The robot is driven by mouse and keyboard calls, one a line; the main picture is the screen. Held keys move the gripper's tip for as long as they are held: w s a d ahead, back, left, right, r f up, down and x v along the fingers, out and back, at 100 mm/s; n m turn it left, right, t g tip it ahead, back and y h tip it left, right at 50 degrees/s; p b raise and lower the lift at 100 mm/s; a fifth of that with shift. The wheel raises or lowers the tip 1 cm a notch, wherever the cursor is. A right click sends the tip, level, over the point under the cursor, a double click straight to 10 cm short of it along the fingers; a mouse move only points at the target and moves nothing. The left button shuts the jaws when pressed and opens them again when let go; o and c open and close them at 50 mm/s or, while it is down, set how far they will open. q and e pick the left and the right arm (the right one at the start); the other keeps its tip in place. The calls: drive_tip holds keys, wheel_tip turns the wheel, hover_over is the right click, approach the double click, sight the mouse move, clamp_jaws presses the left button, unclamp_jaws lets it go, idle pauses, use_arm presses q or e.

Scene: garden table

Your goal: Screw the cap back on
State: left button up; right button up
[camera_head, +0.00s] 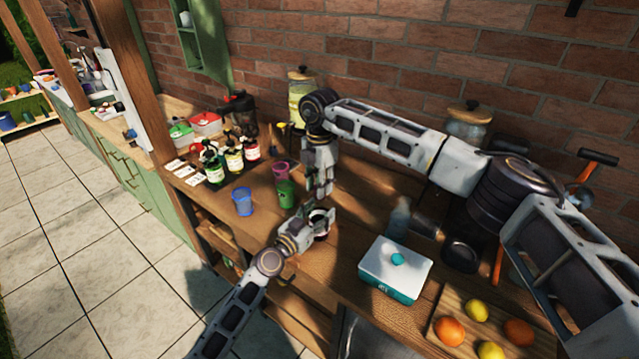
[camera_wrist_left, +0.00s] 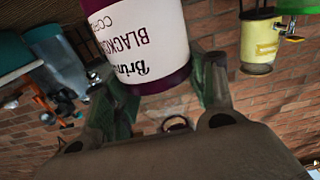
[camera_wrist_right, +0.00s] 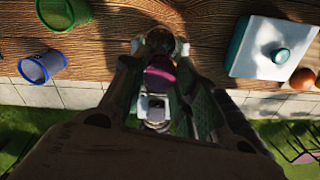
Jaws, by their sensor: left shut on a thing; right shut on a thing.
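My left gripper (camera_head: 314,226) is shut on a jar (camera_head: 325,217) with a white label and dark purple bands. In the left wrist view the label of the jar (camera_wrist_left: 138,38) reads in part "BLACKC". My right gripper (camera_head: 319,192) points down from above, just over the jar. In the right wrist view a purple cap (camera_wrist_right: 160,74) sits between its shut fingers. A dark round shape beyond the cap looks like the jar's mouth, between the left gripper's fingers. Whether cap and jar touch is hard to tell.
Blue (camera_head: 242,203) and green (camera_head: 286,194) cups stand left of the grippers. A white and teal box (camera_head: 392,273) is to the right, beside a board (camera_head: 449,312) with oranges and lemons. Several bottles stand at the back left. The table's front edge is close to my left arm.

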drive_tip(key=shift+f, duration=0.45)
idle(0.3)
drive_tip(key=shift+m, duration=3.1)
drive_tip(key=m, duration=0.6)
drive_tip(key=shift+m, duration=0.4)
drive_tip(key=o, duration=0.6)
drive_tip(key=shift+r, duration=2.25)
